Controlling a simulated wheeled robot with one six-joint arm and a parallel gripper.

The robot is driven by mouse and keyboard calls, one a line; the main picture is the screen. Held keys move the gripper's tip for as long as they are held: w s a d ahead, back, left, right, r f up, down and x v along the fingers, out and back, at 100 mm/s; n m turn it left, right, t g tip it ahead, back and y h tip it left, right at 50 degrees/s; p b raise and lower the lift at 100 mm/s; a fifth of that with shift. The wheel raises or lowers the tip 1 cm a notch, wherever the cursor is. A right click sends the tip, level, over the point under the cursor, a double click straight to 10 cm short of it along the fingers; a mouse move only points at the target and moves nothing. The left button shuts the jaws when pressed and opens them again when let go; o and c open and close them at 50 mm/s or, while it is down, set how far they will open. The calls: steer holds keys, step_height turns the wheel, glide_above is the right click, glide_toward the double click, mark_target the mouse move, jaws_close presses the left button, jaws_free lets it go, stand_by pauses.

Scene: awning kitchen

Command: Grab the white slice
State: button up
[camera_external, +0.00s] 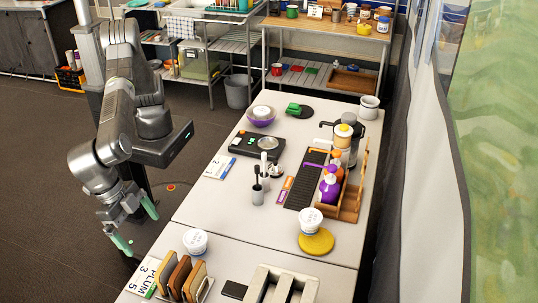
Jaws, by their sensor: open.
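My gripper (135,224) is at the left, off the table's left edge and above the dark floor. Its two green-tipped fingers are spread apart with nothing between them. A rack (207,288) at the near left of the table holds several upright slices. One slice (195,280) on the right side looks lighter tan, and a brown slice (180,274) stands beside it. I cannot clearly make out a white slice. The rack is below and to the right of my gripper, apart from it.
A toaster-like metal box (282,286) stands right of the rack. Another tub (311,221) sits on a yellow disc (316,242).

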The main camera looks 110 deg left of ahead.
glide_toward(169, 269)
steer(key=x, duration=0.5)
steer(key=shift+p+x, duration=1.15)
steer(key=shift+x, duration=1.4)
steer(key=c, duration=0.6)
